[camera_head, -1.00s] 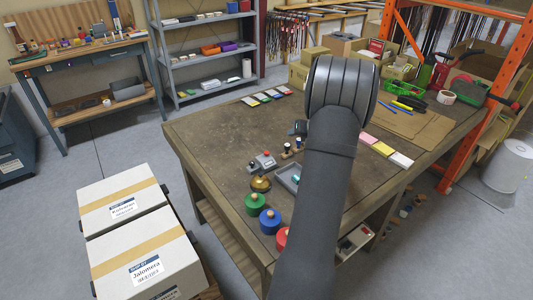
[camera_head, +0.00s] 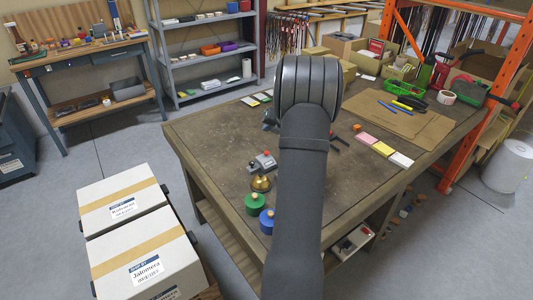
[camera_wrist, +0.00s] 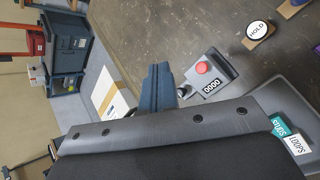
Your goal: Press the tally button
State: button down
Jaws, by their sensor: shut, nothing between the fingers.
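The tally counter (camera_wrist: 217,76) is a small grey box with a red round button (camera_wrist: 202,67) on top and a display reading 0000 (camera_wrist: 212,87). It sits on the workbench, and in the head view the counter (camera_head: 262,163) shows just left of my arm. In the wrist view my gripper (camera_wrist: 158,68) shows as dark blue fingers, shut and empty, to the left of the counter and apart from the red button in the picture. In the head view my arm hides most of the gripper.
A brass dome (camera_head: 260,183), a green weight (camera_head: 255,203) and a blue weight (camera_head: 268,221) stand near the counter. In the wrist view a round HOLD piece (camera_wrist: 257,30) and a grey tray (camera_wrist: 290,98) with labelled items lie nearby. Bare bench top (camera_head: 215,130) lies left of my arm.

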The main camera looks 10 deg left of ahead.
jog(key=shift+f, duration=4.35)
jog(key=shift+f, duration=0.4)
jog(key=shift+f, duration=0.5)
jog(key=shift+r, duration=0.95)
jog(key=shift+r, duration=0.1)
jog(key=shift+r, duration=2.4)
